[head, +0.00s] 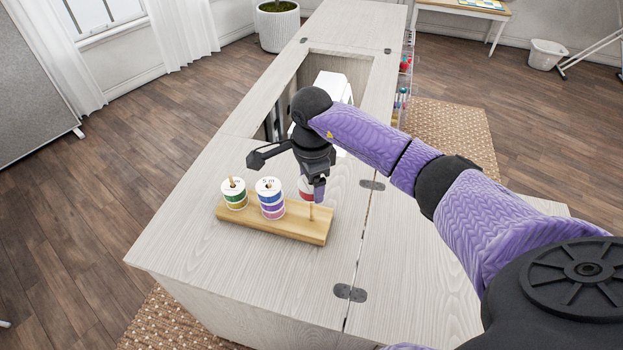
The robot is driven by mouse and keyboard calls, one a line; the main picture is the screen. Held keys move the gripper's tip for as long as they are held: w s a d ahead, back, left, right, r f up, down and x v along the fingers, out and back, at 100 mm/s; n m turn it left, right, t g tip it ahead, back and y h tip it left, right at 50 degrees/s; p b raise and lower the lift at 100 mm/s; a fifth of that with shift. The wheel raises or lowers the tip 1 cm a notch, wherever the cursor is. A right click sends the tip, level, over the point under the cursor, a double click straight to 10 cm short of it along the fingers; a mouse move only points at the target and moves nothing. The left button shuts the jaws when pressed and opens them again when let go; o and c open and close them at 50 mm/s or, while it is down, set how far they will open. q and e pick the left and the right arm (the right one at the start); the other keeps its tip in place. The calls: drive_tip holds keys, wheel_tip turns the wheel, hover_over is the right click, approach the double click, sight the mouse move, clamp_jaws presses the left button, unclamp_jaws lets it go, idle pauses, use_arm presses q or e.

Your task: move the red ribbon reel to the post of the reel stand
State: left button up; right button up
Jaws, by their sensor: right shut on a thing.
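The wooden reel stand (273,225) lies on the near part of the cabinet top. Reels with green and yellow bands (233,193) and with blue, purple and pink bands (270,199) sit on it at the left and middle. A bare wooden post (311,213) stands at its right end. The red ribbon reel (306,190) is behind that post, partly hidden by my right gripper (318,192). My right gripper points down and is shut on the red reel. I cannot tell the gap between reel and stand. My left gripper is not in view.
A white sewing machine (333,86) sits in the cabinet's opening behind my right arm. Hinges (350,292) run along the seam right of the stand. The cabinet top (200,235) is clear left of and in front of the stand.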

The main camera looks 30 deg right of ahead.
drive_tip(key=shift+f+b, duration=1.1)
drive_tip(key=shift+f, duration=0.4)
drive_tip(key=o, duration=1.1)
wheel_tip(320, 180, up, 10)
drive_tip(key=p, duration=0.2)
drive_tip(key=shift+p, duration=0.3)
